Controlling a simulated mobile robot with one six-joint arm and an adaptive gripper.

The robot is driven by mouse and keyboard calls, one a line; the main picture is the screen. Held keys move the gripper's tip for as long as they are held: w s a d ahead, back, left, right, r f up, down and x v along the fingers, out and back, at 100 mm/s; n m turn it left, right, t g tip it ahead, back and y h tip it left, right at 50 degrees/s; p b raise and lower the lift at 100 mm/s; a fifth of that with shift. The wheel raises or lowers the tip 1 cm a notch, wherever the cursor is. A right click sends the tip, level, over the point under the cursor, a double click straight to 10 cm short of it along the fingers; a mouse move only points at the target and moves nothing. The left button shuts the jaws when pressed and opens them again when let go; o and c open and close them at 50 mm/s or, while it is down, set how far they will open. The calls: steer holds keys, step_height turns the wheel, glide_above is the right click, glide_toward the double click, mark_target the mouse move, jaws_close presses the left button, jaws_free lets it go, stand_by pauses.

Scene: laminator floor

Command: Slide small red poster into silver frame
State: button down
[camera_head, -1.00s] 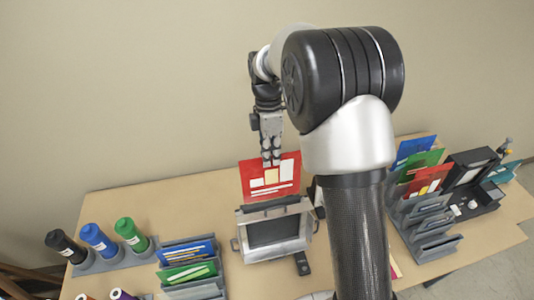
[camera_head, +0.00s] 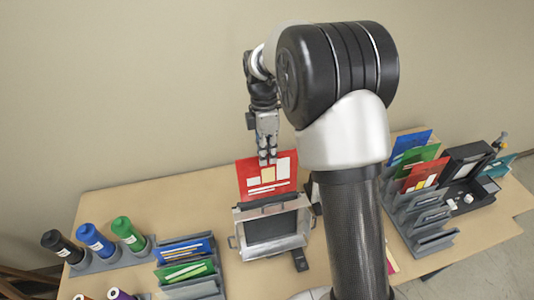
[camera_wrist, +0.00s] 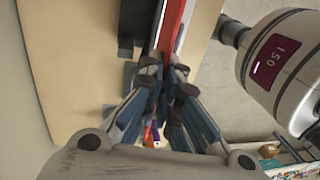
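The small red poster (camera_head: 266,183), with white and tan blocks on it, stands upright above the silver frame (camera_head: 272,246) in the head view. Its lower edge is at the frame's top edge; I cannot tell how far it is inside. My gripper (camera_head: 268,160) points down at the poster's upper edge, its fingertips close together on it. In the wrist view, the fingers (camera_wrist: 164,72) meet around the red poster (camera_wrist: 172,25), which shows as a thin edge-on strip. The frame has a dark panel and side handles.
Black, blue and green cylinders (camera_head: 96,241) stand at left beside a rack of coloured cards (camera_head: 187,262). A grey rack (camera_head: 427,220) with blue, green and red sheets stands at right. My arm hides part of the table (camera_head: 195,195).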

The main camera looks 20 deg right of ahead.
mark_target(269, 190)
steer(key=shift+f, duration=0.4)
stand_by(0.5)
steer(key=shift+s+f+b, duration=0.15)
steer(key=shift+f+b, duration=0.4)
steer(key=shift+f, duration=0.2)
steer(key=shift+s+f+b, duration=0.15)
steer(key=shift+f+b, duration=0.4)
steer(key=shift+f, duration=0.15)
steer(key=shift+s+f+b, duration=0.3)
steer(key=shift+f+b, duration=0.9)
steer(key=shift+f, duration=0.6)
steer(key=shift+s+f+b, duration=0.35)
steer(key=shift+f+b, duration=0.85)
steer(key=shift+f, duration=0.55)
steer(key=shift+s+f+b, duration=0.3)
steer(key=shift+f+b, duration=0.9)
steer(key=shift+f, duration=0.6)
steer(key=c, duration=1.7)
jaws_free()
steer(key=shift+r, duration=0.15)
